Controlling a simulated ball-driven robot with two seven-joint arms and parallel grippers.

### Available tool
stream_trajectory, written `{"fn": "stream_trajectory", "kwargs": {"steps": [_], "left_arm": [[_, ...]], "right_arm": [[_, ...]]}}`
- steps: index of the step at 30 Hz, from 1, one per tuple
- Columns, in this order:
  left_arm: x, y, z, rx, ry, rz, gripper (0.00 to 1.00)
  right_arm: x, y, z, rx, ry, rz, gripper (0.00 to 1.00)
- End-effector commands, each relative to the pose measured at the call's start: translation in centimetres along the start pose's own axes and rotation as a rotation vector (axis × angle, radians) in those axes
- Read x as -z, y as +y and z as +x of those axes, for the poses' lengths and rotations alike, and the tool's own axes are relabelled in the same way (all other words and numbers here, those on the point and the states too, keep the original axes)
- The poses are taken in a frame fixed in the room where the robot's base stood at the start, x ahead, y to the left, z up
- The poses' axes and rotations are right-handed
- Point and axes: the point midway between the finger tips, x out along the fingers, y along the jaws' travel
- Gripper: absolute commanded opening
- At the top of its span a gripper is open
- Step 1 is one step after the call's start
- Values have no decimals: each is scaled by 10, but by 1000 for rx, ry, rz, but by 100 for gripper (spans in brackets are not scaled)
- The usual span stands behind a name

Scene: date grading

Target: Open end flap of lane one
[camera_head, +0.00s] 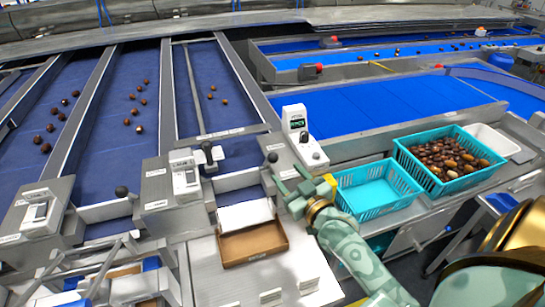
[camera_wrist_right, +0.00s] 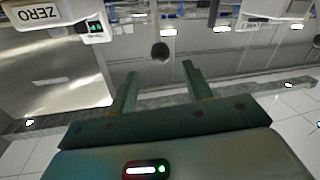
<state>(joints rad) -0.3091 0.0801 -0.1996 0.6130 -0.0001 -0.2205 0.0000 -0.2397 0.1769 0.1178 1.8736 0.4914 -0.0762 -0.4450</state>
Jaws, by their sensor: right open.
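A dark ball knob (camera_head: 272,157) stands at the lower end of the rightmost blue lane (camera_head: 205,90), beside a white control box (camera_head: 296,122). I cannot read which lane is lane one, and the flap under this knob is partly hidden. My right gripper (camera_head: 284,183) is open and empty just below and right of the knob in the head view. In the right wrist view, a dark ball knob (camera_wrist_right: 160,52) shows beyond and between the two spread fingertips (camera_wrist_right: 160,72), apart from them. My left gripper is not in view.
A brown carton (camera_head: 252,247) with a white sheet lies below the lane end. An empty teal crate (camera_head: 372,206) and a teal crate of dates (camera_head: 402,152) stand to the right. Another knob (camera_head: 121,191) and a white switch box (camera_head: 185,174) are left. Several dates lie on the lanes.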

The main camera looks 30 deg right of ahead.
Motion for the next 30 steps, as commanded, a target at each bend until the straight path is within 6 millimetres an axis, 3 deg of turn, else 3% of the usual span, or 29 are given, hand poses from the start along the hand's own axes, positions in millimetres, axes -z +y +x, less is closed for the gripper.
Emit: {"fn": "stream_trajectory", "kwargs": {"steps": [3,9,15,23,29,30], "left_arm": [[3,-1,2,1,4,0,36],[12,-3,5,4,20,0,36],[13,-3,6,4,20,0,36],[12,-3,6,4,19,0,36],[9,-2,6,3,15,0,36],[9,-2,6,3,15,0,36]], "right_arm": [[1,0,32,0,3,1,50],[0,0,69,0,1,0,50],[0,0,85,1,0,-1,50],[0,0,86,1,0,-1,50],[0,0,86,1,0,-1,0],[0,0,86,1,0,-1,0]]}}
